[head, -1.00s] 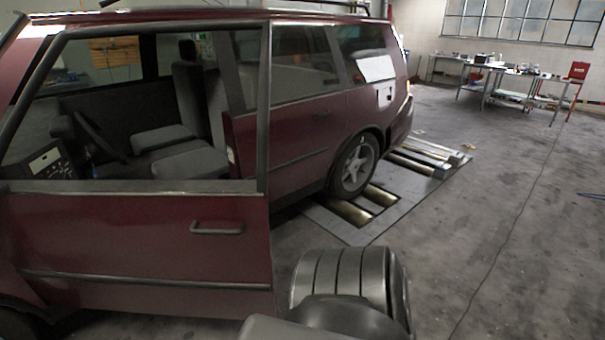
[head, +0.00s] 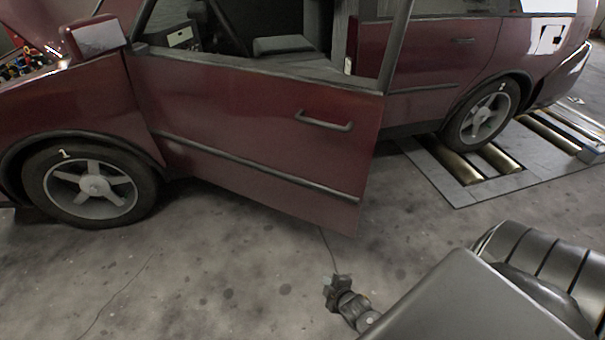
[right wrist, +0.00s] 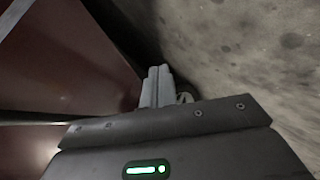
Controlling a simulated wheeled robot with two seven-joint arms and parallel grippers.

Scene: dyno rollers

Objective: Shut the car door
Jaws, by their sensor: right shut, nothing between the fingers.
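The maroon car door (head: 250,110) is the front door on the near side. It stands open, swung out from the body, with a gap between its rear edge and the car side. Its dark handle (head: 324,124) is near the rear edge. My right gripper (head: 332,285) is low over the floor, outside the door and below its rear lower corner, apart from it in the head view. In the right wrist view its fingers (right wrist: 158,86) are shut together and empty, with a maroon panel (right wrist: 60,55) to their left. My left gripper is not in view.
The front wheel (head: 92,187) and rear wheel (head: 485,113) flank the door. The hood is raised at the far left. A roller plate (head: 440,180) with rollers lies under the rear wheel. The concrete floor (head: 220,270) in front of the door is clear.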

